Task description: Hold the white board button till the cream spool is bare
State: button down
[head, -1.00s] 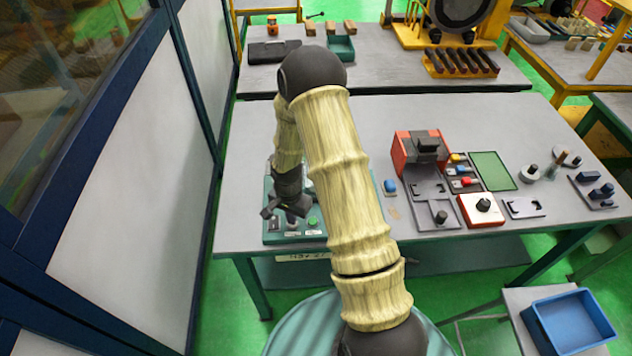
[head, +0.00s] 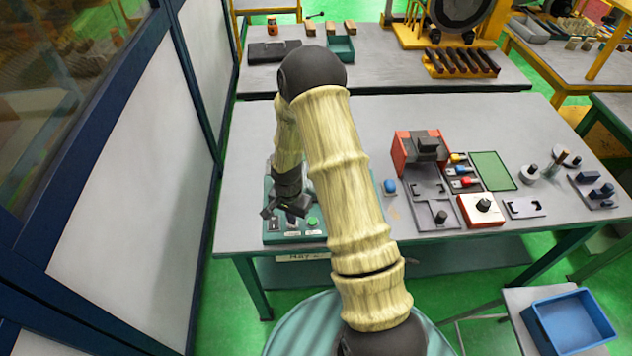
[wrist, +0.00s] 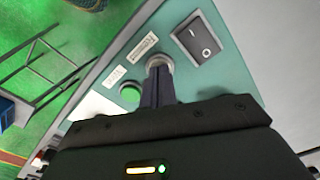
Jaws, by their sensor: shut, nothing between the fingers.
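A teal control board (head: 270,233) lies at the left front of the grey bench; its slanted face (wrist: 240,75) fills much of the wrist view. My gripper (head: 290,217) is over this board, pointing down, with its two fingers together and nothing between them. In the wrist view the fingertips (wrist: 157,72) are at a round pale button (wrist: 158,60) and cover part of it. I cannot tell how far it is pressed. A green button (wrist: 130,94) is beside it, and a black rocker switch (wrist: 198,38) is on its other side. I cannot make out a cream spool; my arm hides part of the bench.
A blue button-like piece (head: 390,186), a red machine (head: 415,150), a white box with a black knob (head: 481,209) and a green mat (head: 492,170) are right of my arm. A wall panel (head: 140,140) stands close on the left. The bench behind the board is mostly clear.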

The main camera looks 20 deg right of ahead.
dwell(0.4)
notch_tip(320, 180, up, 7)
jog(key=p, duration=0.5)
dwell(0.4)
dwell(0.5)
jog(key=s+r+n+t+b, duration=0.2)
jog(key=s+r+n, duration=0.7)
jog(key=s+r, duration=0.5)
notch_tip(320, 180, up, 4)
jog(key=shift+s+n+t+b, duration=0.2)
jog(key=shift+n+t+b, duration=0.1)
jog(key=shift+b, duration=0.55)
jog(key=shift+w, duration=0.1)
dwell(1.4)
jog(key=shift+s, duration=0.2)
